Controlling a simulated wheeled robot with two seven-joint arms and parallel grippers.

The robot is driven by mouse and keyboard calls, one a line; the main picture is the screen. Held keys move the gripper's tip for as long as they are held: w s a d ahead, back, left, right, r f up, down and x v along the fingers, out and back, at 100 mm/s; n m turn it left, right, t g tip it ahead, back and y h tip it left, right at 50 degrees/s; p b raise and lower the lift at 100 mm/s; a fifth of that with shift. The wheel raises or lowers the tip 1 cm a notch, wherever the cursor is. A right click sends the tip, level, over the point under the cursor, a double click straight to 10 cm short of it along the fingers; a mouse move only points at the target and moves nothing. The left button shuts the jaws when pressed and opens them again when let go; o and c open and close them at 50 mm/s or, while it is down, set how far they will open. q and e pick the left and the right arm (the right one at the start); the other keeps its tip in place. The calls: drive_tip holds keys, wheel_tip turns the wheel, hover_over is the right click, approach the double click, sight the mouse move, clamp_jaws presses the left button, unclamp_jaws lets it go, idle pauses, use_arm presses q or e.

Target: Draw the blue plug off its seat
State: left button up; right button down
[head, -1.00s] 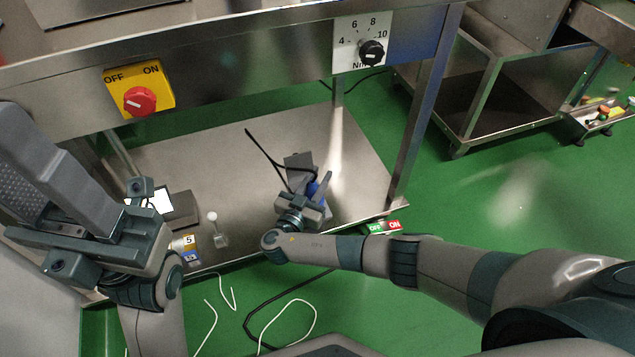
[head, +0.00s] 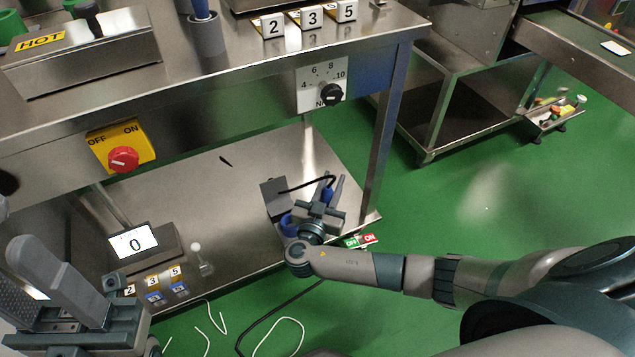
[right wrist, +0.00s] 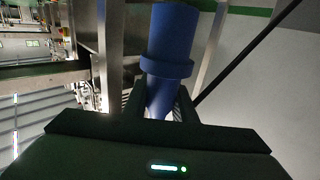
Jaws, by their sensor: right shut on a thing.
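My right gripper (head: 329,190) is shut on the blue plug (head: 327,196), low over the shelf. In the right wrist view the plug (right wrist: 170,45) is a blue cylinder with a wider collar, held between the fingers. A dark cable runs from near the plug towards a grey block (head: 273,196). A blue ring (head: 287,224) shows at the block's lower side, left of my gripper. The plug appears apart from this ring, though my wrist partly covers the area. My left gripper (head: 45,285) is at the lower left, partly cut off; its jaw gap is unclear.
The metal shelf (head: 225,215) is mostly bare. A green-red switch (head: 360,241) is by the front edge. A table leg (head: 388,130) stands right of the gripper.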

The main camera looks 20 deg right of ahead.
drive_tip(key=shift+s+d+r, duration=0.2)
drive_tip(key=shift+d+r, duration=0.1)
drive_tip(key=shift+d, duration=0.05)
drive_tip(key=shift+f, duration=0.1)
idle(0.5)
